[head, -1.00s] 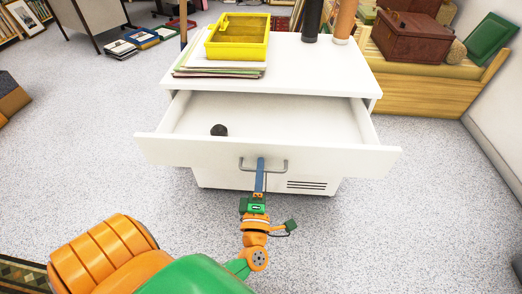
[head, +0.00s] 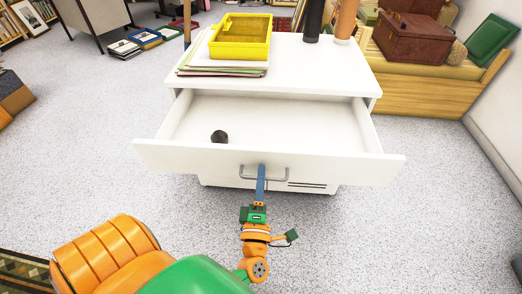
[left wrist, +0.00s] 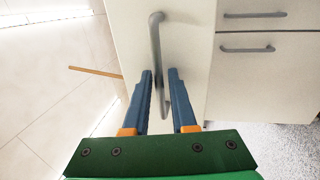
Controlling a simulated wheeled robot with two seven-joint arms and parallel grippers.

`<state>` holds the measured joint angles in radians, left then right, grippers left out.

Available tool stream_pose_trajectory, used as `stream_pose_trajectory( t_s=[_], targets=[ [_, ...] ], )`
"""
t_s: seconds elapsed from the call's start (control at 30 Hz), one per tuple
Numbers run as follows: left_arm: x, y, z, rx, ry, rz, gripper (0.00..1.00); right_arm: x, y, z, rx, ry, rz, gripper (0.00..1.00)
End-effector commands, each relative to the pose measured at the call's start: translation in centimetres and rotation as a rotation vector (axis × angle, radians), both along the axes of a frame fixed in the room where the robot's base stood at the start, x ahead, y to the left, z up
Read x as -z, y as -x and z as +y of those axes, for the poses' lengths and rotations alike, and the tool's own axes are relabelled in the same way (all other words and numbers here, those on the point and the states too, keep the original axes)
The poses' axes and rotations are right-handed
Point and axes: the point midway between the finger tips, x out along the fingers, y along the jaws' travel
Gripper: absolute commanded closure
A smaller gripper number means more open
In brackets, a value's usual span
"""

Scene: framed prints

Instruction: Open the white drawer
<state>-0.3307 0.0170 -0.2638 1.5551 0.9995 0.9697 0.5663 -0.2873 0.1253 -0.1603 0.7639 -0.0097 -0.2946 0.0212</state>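The white drawer (head: 250,160) is pulled well out of the front of a white cabinet (head: 310,62), and its inside shows from above. A dark round object (head: 219,137) lies in it near the front left. The grey bar handle (head: 284,172) is on the drawer front. My left gripper (head: 261,172) is at the middle of this handle, with blue fingers. My right gripper is not in view.
A yellow tray (head: 240,45) on a stack of papers and two cylinders stand on the cabinet top. A wooden bench (head: 425,97) with a brown case (head: 408,38) is at the right. The speckled floor (head: 400,240) around the drawer is clear.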

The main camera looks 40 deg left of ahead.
Motion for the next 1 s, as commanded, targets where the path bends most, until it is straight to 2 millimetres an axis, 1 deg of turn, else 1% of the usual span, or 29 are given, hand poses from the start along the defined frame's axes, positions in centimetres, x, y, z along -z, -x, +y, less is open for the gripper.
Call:
stream_pose_trajectory(
  t_s=[0.17, 0.27, 0.4, 0.53, 0.67, 0.97, 1.0],
  targets=[
    [0.1, 0.3, -0.2, 0.000, 0.001, 0.001, 0.75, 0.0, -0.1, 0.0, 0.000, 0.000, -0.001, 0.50],
    [0.5, 1.8, -1.1, 0.000, 0.001, 0.004, 0.75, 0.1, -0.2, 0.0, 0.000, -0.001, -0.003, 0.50],
    [1.1, 4.3, -2.6, 0.000, 0.002, 0.003, 0.75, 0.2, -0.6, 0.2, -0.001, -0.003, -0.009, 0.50],
    [1.4, 5.7, -3.5, 0.000, 0.001, 0.002, 0.75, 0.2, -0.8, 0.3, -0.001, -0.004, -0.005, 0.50],
    [1.3, 6.0, -3.7, 0.000, 0.000, 0.000, 0.75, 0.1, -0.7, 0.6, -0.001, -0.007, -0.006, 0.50],
    [1.3, 5.9, -3.7, 0.002, -0.002, 0.001, 0.75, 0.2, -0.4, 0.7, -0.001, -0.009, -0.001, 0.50],
    [1.6, 5.7, -3.9, 0.016, -0.016, 0.015, 0.75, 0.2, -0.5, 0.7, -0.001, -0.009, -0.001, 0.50]
  ],
)
